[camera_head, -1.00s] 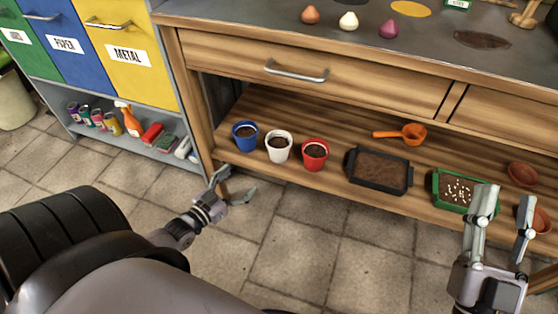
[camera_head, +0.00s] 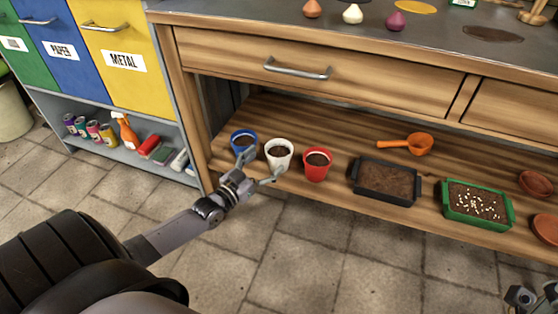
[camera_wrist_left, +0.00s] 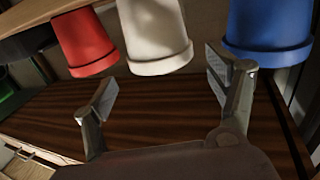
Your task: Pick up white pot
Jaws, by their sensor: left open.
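The white pot (camera_head: 279,155), filled with dark soil, stands upright on the lower shelf between a blue pot (camera_head: 244,142) and a red pot (camera_head: 317,165). My left gripper (camera_head: 262,165) is open and empty in front of it, its fingertips toward the blue and white pots. In the left wrist view, where things appear upside down, the white pot (camera_wrist_left: 154,35) shows just beyond the gap between the spread fingers (camera_wrist_left: 163,85). I see no finger closed on it. Part of my right gripper (camera_head: 535,296) shows at the bottom right corner; its fingers are not clear.
On the shelf (camera_head: 340,200) are a black soil tray (camera_head: 386,181), an orange scoop (camera_head: 418,144) and a green seed tray (camera_head: 477,204). The drawer front (camera_head: 390,85) overhangs above. Coloured bins (camera_head: 125,60) stand left. The floor in front is clear.

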